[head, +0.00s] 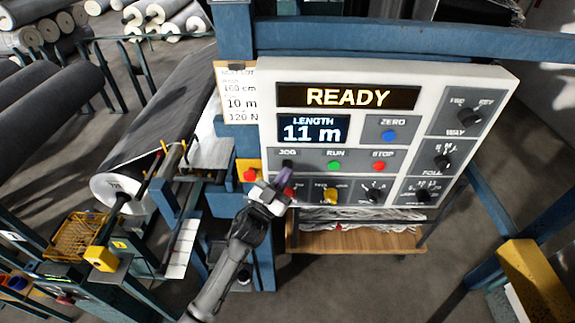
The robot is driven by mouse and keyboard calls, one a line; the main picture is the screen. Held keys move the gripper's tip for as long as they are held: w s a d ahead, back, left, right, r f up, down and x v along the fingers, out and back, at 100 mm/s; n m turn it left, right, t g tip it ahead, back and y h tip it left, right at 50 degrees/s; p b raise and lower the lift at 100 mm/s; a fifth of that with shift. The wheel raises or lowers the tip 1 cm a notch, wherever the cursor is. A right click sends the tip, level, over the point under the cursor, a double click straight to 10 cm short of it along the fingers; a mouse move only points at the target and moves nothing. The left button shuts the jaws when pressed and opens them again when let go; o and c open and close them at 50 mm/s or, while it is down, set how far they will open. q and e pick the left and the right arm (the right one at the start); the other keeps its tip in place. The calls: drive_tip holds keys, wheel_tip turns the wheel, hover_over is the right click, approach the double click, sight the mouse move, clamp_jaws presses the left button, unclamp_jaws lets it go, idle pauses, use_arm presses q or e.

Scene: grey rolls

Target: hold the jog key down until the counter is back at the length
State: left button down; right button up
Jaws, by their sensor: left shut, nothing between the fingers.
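The white control panel (470,80) faces me. Its upper display (348,96) reads READY. The length counter (313,130) reads 11 m. A note (238,95) beside the panel shows 160 cm, 10 m and 120 N. The black jog key (288,164) is at the left of the key row, under the label JOG. My left gripper (284,176) is shut and empty, with its tips at or just below the jog key. I cannot tell whether they touch it. My right gripper is not in view.
The green run key (334,166) and red stop key (379,166) sit right of the jog key. The blue zero key (389,135) is above them. A red button on a yellow box (249,174) is left of the panel. A grey roll (160,130) lies at left.

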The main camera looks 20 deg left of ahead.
use_arm(q)
drive_tip(key=shift+w, duration=0.15)
idle(0.4)
drive_tip(key=shift+w+a, duration=0.15)
drive_tip(key=shift+w, duration=0.1)
drive_tip(key=shift+w, duration=0.2)
idle(0.6)
drive_tip(key=shift+w+a, duration=0.15)
drive_tip(key=shift+w, duration=0.05)
idle(0.6)
idle(0.7)
idle(0.8)
idle(0.8)
